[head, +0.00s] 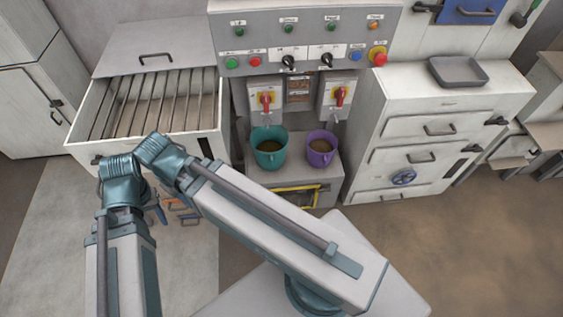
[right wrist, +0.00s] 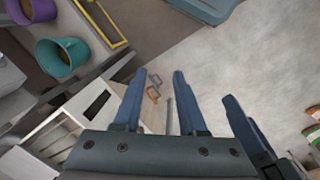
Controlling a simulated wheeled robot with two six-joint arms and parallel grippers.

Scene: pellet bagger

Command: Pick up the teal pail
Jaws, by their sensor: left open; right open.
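The teal pail (head: 270,160) stands upright on the low shelf of the grey control machine in the head view, with brown contents inside. It also shows at the upper left of the right wrist view (right wrist: 66,64). My left gripper (head: 156,209) is partly hidden behind my arm in the head view, left of and apart from the pail. My right gripper (right wrist: 157,78) is open and empty in the right wrist view, with its fingers apart over the floor and the pail off to their left. I cannot make it out in the head view.
A purple pail (head: 321,158) stands just right of the teal one. Red-handled switches (head: 266,100) hang above the shelf. An open slatted bin (head: 150,105) is at left and a drawer cabinet (head: 415,155) at right. Small orange and blue handled items (head: 182,208) lie low at left.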

